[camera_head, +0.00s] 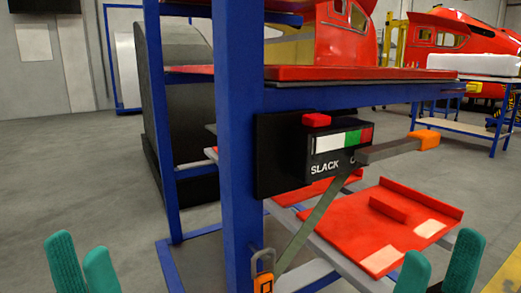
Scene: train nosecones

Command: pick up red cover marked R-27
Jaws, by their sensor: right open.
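A flat red cover (410,222) with a raised rim, a raised bar and two pale labels lies on the rack's lower shelf. Another red panel (322,190) lies behind it, partly hidden. A larger red shell with windows (342,35) stands on the upper shelf. I cannot read R-27 on any of them. My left gripper (82,252) is at the bottom left, with two teal fingers close together and nothing seen between them. My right gripper (438,252) is open and empty at the bottom right, in front of the flat red cover in the picture.
A blue rack post (238,140) stands between my grippers. It carries a black box marked SLACK (338,152), with an orange-ended lever (424,138). A grey strap (310,225) slants down near an orange padlock (263,283). Floor at left is clear.

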